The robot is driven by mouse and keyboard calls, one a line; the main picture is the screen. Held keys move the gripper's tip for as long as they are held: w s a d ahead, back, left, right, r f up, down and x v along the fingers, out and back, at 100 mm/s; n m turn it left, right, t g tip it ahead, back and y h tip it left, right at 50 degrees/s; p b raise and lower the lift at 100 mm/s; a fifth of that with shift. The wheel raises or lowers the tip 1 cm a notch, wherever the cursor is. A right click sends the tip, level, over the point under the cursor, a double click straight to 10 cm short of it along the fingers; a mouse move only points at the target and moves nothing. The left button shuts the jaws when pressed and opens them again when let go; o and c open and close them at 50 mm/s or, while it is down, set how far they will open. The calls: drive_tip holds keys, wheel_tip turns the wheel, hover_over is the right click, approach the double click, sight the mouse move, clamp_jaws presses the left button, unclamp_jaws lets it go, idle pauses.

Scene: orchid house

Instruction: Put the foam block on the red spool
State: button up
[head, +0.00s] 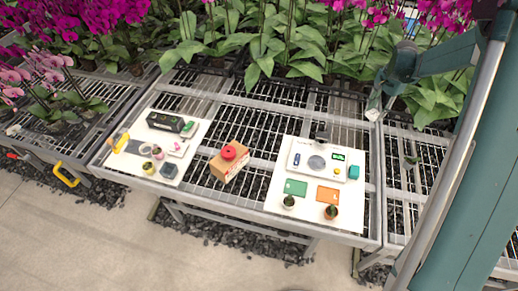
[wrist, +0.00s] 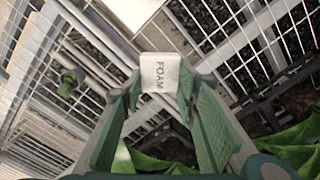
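My gripper (wrist: 158,80) is shut on the foam block (wrist: 160,70), a white block lettered FOAM, held between its fingertips. In the head view my gripper (head: 376,101) hangs over the bench's right side, beyond the right white board's upper right corner, with the pale foam block (head: 373,113) at its tip. The red spool (head: 229,152) sits on top of a brown cardboard box (head: 230,164) at the bench's middle, far to the left of my gripper. The spool is not seen in the wrist view.
The right white board (head: 275,205) carries a scale-like device (head: 318,160), green and orange cards, a teal block and small pots. The left white board (head: 137,173) holds several small items. Wire mesh bench surrounds them. Orchids and leaves (head: 280,40) crowd the back.

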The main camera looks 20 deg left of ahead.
drive_tip(key=s+a+r+n, duration=0.2)
drive_tip(key=s+a, duration=0.1)
drive_tip(key=a, duration=1.4)
wheel_tip(320, 180, up, 4)
drive_tip(key=n+p, duration=0.2)
drive_tip(key=n, duration=0.5)
hover_over(229, 149)
drive_tip(key=shift+f, duration=0.1)
drive_tip(key=shift+f, duration=0.1)
drive_tip(key=shift+f, duration=3.05)
drive_tip(key=shift+f, duration=0.1)
drive_tip(key=shift+d+f, duration=0.1)
drive_tip(key=shift+f, duration=1.65)
